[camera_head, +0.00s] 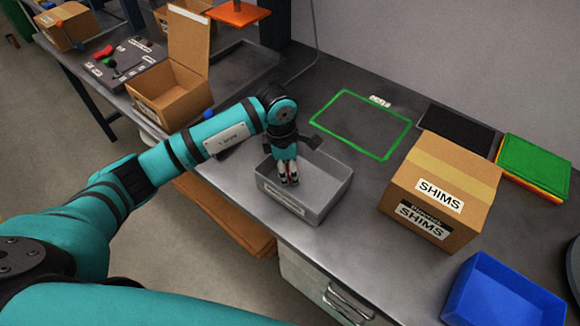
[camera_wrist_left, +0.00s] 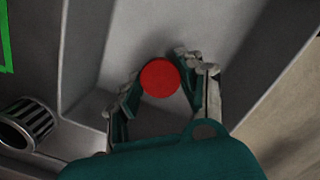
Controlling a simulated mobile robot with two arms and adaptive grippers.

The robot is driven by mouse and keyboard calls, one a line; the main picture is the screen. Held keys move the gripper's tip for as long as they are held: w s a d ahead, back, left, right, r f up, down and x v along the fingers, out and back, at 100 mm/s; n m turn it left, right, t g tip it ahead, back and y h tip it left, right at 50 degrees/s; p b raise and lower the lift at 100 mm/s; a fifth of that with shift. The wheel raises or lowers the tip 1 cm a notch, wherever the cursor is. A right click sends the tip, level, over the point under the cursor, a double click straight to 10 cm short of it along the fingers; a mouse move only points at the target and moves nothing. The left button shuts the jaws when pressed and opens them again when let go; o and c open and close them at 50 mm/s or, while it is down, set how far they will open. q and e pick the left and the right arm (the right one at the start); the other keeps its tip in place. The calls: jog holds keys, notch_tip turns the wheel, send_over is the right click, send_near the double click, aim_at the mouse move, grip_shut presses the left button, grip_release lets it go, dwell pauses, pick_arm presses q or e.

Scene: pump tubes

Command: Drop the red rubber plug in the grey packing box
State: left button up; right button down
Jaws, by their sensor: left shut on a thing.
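The red rubber plug (camera_wrist_left: 160,78) shows in the left wrist view as a round red face between the fingers of my left gripper (camera_wrist_left: 162,92). The gripper is shut on it. In the head view my left gripper (camera_head: 288,180) points down inside the grey packing box (camera_head: 328,204), between its walls; the plug is hidden or too small to tell there. The box is open-topped with a white label on its front. Its grey inside (camera_wrist_left: 125,45) fills much of the left wrist view. My right gripper is in neither view.
A closed SHIMS carton (camera_head: 447,190) stands right of the grey box, with a blue bin (camera_head: 503,293) at the table's front right. A green outlined area (camera_head: 362,123) behind is empty. An open cardboard box (camera_head: 172,93) stands left. A ridged metal part (camera_wrist_left: 27,122) lies beside the box.

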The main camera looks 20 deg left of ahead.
pick_arm(q)
jog(key=shift+w+f+b, duration=0.1)
jog(key=shift+f+b, duration=0.15)
jog(key=shift+b, duration=0.1)
jog(key=o, duration=1)
jog(key=shift+r, duration=0.1)
jog(key=shift+r+p, duration=0.2)
jog(key=shift+p, duration=0.1)
jog(key=r, duration=0.4)
jog(key=a+r+b, duration=0.1)
jog(key=r, duration=0.3)
jog(key=r+b, duration=0.1)
jog(key=r, duration=0.3)
jog(key=shift+s+a, duration=0.2)
jog(key=shift+s, duration=0.05)
